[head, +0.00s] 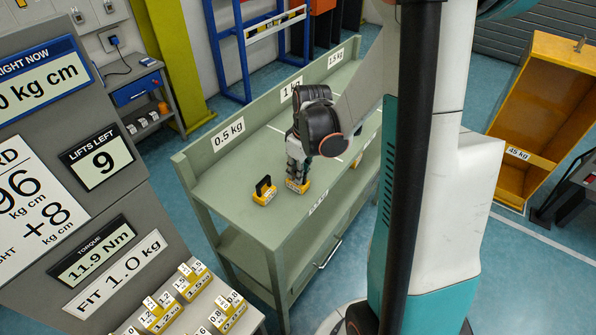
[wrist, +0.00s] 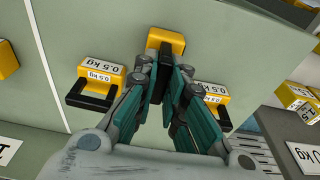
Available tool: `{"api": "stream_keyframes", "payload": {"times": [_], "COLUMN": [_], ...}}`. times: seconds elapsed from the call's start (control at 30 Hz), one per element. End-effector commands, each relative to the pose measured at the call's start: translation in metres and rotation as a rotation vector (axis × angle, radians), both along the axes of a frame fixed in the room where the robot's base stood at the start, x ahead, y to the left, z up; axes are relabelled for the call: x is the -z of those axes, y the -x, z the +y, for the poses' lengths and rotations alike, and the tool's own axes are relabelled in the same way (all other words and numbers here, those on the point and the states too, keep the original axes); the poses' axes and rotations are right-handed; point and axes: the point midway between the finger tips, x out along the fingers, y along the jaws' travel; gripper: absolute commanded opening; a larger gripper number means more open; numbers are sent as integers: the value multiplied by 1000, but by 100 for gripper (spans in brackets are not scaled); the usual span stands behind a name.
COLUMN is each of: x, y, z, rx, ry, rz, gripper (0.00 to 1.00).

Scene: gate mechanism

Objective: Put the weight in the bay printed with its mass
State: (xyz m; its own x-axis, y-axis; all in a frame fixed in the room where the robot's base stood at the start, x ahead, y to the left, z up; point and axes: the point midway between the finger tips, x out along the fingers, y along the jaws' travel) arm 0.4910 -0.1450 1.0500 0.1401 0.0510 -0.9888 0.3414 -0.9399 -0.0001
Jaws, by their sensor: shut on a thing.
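My gripper (head: 297,160) is shut on a yellow weight (head: 298,186) at the green bench (head: 225,170), close to its front edge. I cannot tell whether the weight touches the bench top. In the wrist view my gripper (wrist: 163,72) hides most of the held weight (wrist: 165,40), and no mass is readable on it. The bay sign 0.5 kg (head: 228,134) is on the back board behind that area. Another yellow weight with a black handle (head: 264,193) stands left of the held one. In the wrist view, yellow weights marked 0.5 kg lie to the left (wrist: 97,80) and right (wrist: 213,95).
A sloped console (head: 80,200) at left reads FIT 1.0 kg, 11.9 Nm and 9 lifts left. Several labelled yellow weights (head: 190,283) sit on its ledge. A 1.5 kg sign (head: 336,58) marks the far bay. A large yellow bin (head: 545,110) stands at right.

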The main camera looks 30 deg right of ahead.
Motion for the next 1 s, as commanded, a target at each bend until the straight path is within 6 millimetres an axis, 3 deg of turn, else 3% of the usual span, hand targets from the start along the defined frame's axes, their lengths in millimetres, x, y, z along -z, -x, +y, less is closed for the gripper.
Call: {"api": "stream_keyframes", "payload": {"times": [0.2, 0.23, 0.3, 0.73, 1.0], "x": [4, 3, 2, -1, -43], "y": [0, 0, 0, 0, 6], "z": [0, 0, 0, 0, -2], "rx": [0, 0, 0, 0, 1], "ry": [0, 0, 0, 0, 0], "rz": [0, 0, 0, 0, 0], "gripper": [0, 15, 31, 31, 31]}}
